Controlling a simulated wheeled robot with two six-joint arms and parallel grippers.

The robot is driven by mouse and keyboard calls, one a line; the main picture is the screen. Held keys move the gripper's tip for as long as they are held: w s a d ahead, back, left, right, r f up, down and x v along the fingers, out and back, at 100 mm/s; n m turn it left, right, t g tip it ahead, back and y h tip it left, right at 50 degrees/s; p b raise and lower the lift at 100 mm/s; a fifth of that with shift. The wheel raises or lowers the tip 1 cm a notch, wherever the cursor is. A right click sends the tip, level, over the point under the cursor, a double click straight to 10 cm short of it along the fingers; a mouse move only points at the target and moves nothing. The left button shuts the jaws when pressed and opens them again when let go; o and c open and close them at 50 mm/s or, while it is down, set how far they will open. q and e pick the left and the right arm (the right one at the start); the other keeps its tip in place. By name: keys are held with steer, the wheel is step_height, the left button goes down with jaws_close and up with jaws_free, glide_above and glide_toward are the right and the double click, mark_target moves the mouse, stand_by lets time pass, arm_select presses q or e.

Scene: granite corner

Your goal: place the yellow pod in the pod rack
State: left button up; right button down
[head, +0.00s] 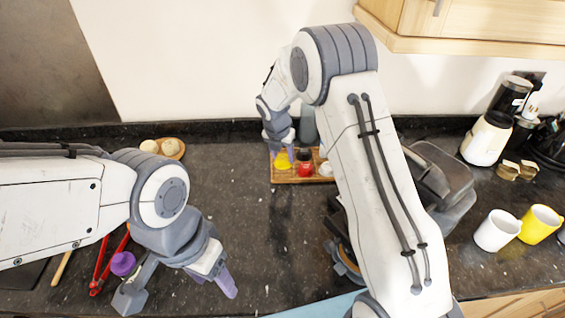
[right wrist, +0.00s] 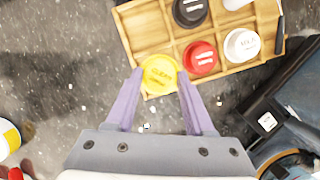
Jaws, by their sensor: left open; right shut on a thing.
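The yellow pod (right wrist: 159,74) is between the fingertips of my right gripper (right wrist: 160,88) in the right wrist view, its labelled top facing the camera. It is at the near left corner of the wooden pod rack (right wrist: 148,24) and overlaps that compartment; I cannot tell whether it rests inside. The head view also shows the yellow pod (head: 282,161), the rack (head: 291,179) and my right gripper (head: 279,143) above the pod. A red pod, a black pod and a white pod sit in other compartments. My left gripper (head: 180,292) is open and empty at the lower left.
A black machine (head: 440,185) stands right of the rack, behind my right arm. White (head: 497,230) and yellow (head: 540,223) mugs stand further right. A red-handled tool (head: 101,266) and a purple object (head: 123,263) lie near my left gripper.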

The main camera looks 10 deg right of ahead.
mark_target(282, 159)
steer(key=shift+f+p, duration=0.4)
steer(key=shift+f, duration=1.6)
steer(key=shift+c, duration=1.4)
jaws_free()
steer(key=shift+f, duration=0.1)
steer(key=b+v, duration=0.1)
steer(key=v, duration=1.1)
steer(key=s+a+r+m+y, duration=0.1)
steer(key=s+a+r+m, duration=0.2)
steer(key=s+a+m, duration=0.35)
steer(key=s+a+r+m+g+y, duration=0.1)
steer(key=s+a+m+g+y, duration=0.1)
steer(key=s+m, duration=1.3)
steer(key=s, duration=1.4)
steer(key=shift+s+a+r+g, duration=0.2)
steer(key=shift+s+a+g, duration=0.1)
steer(key=shift+a+g, duration=0.1)
